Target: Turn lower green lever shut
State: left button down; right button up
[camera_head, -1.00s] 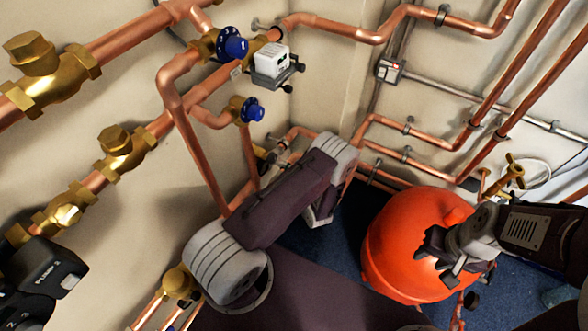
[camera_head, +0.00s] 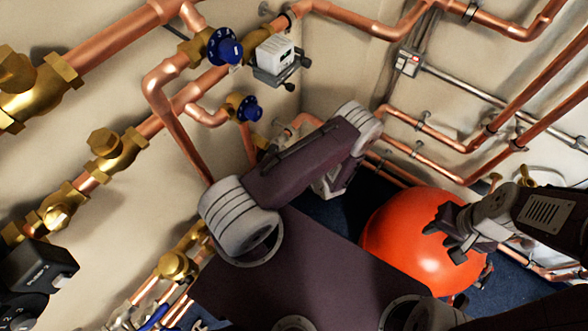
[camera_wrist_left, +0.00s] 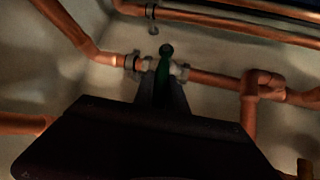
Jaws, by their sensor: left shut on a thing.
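In the left wrist view the green lever (camera_wrist_left: 163,72) stands on a valve in a horizontal copper pipe (camera_wrist_left: 214,77). The dark fingers of my left gripper (camera_wrist_left: 163,92) are around the lever from below and closed on it. The lever's lower part is hidden between the fingers. In the head view my left arm hides the lever and most of the left gripper. My right gripper (camera_head: 452,242) appears open and empty, in front of the red vessel.
The round red vessel (camera_head: 415,235) stands on the blue floor close to my right gripper. Copper pipes (camera_head: 175,110) with blue knobs (camera_head: 225,47) run along the left wall. A dark pump (camera_head: 38,270) is at lower left. More pipes line the right wall.

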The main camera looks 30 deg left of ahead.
pick_arm(q)
jog(key=c, duration=1.3)
grip_release()
jog(key=shift+c, duration=0.2)
jog(key=p+v, duration=0.2)
jog(key=v, duration=0.7)
